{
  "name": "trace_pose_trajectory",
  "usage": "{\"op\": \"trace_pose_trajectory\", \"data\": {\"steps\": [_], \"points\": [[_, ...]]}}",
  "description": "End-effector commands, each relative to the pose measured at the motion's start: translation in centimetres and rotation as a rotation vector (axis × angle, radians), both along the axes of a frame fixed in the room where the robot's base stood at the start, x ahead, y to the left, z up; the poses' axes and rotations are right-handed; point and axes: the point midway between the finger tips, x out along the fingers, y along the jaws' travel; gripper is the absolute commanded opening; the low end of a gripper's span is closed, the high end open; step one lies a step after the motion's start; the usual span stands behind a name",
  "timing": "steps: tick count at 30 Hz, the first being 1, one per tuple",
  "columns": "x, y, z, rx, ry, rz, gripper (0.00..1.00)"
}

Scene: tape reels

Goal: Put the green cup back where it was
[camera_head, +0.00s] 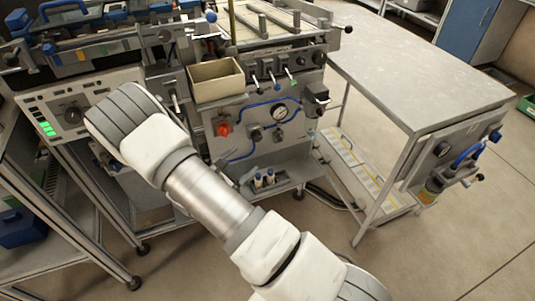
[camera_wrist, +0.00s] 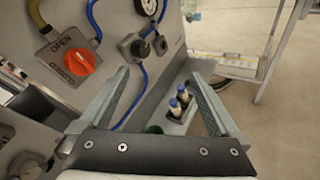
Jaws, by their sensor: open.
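My gripper (camera_wrist: 160,82) is open, its two fingers spread apart in front of the machine panel, with nothing seen between the tips. A small green piece (camera_wrist: 153,129) shows just above the gripper's base in the wrist view, beside the shelf with the bottles. It may be the green cup, but most of it is hidden, so I cannot tell whether it stands upright. I do not make out a green cup in the head view, where my arm covers part of the machine.
The panel carries a red valve knob (camera_wrist: 82,62), blue hoses and a gauge (camera_head: 280,112). A beige bin (camera_head: 216,82) sits above it. A grey table (camera_head: 420,75) stands at right; open floor lies in front.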

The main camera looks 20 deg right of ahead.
Motion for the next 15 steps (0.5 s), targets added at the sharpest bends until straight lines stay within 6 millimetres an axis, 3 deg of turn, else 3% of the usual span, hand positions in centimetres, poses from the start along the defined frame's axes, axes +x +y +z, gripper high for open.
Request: {"op": "trace_pose_trajectory", "data": {"steps": [1,6,15], "points": [[-0.3,-0.8,2.1,0.043,-0.032,-0.069,0.98],[-2.7,-3.2,7.7,0.187,-0.118,-0.294,0.98],[-8.7,-5.7,15.5,0.484,-0.253,-0.645,0.98]]}}
